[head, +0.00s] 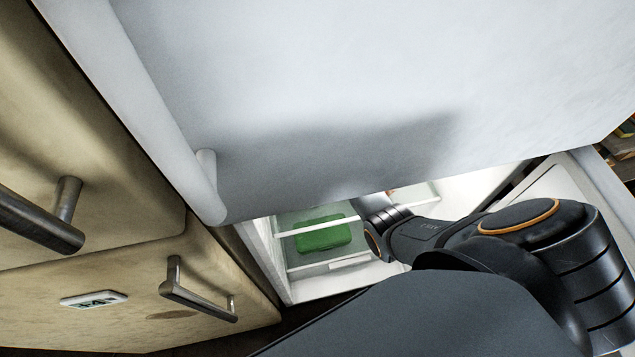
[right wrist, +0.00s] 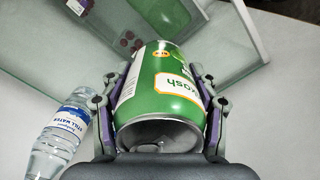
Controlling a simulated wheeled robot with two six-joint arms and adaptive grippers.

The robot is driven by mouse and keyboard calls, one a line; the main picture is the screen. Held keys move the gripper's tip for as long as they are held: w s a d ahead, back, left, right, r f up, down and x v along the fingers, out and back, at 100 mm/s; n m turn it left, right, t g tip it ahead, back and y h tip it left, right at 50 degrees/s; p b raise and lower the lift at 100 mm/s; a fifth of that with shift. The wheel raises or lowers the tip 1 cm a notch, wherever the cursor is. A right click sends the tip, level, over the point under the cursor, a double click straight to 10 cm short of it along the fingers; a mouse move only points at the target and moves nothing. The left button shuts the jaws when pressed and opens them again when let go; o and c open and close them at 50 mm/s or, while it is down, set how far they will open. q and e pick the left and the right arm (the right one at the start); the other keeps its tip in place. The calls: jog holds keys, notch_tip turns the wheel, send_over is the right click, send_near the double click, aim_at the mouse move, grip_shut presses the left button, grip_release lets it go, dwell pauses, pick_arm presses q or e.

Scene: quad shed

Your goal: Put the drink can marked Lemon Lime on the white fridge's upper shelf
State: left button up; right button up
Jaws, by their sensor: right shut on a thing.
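A green drink can (right wrist: 158,88) with a white label is between the two fingers of my right gripper (right wrist: 162,85) in the right wrist view. The fingers are shut on its sides. Only part of its lettering shows, and I cannot read Lemon Lime on it. In the head view my right arm reaches into the white fridge (head: 278,262), and its gripper and the can are hidden there. A glass shelf edge (head: 318,226) shows inside the fridge; a glass shelf (right wrist: 75,45) also crosses the top of the wrist view. My left gripper is not in view.
A Still Water bottle (right wrist: 62,132) stands left of the can, close to the left finger. A green item (head: 323,234) lies inside the fridge. A large white panel (head: 380,90) overhangs the opening. An open door (head: 590,185) is on the right, wooden drawers (head: 130,300) on the left.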

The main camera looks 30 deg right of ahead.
jog(key=f, duration=0.3)
jog(key=shift+s+f, duration=0.1)
jog(key=shift+s, duration=0.1)
notch_tip(320, 180, down, 3)
jog(key=shift+w+f, duration=0.1)
jog(key=shift+f, duration=0.1)
jog(key=shift+w+f, duration=0.1)
jog(key=shift+f, duration=0.1)
jog(key=o, duration=1.5)
jog(key=shift+f, duration=0.15)
jog(key=shift+c, duration=0.2)
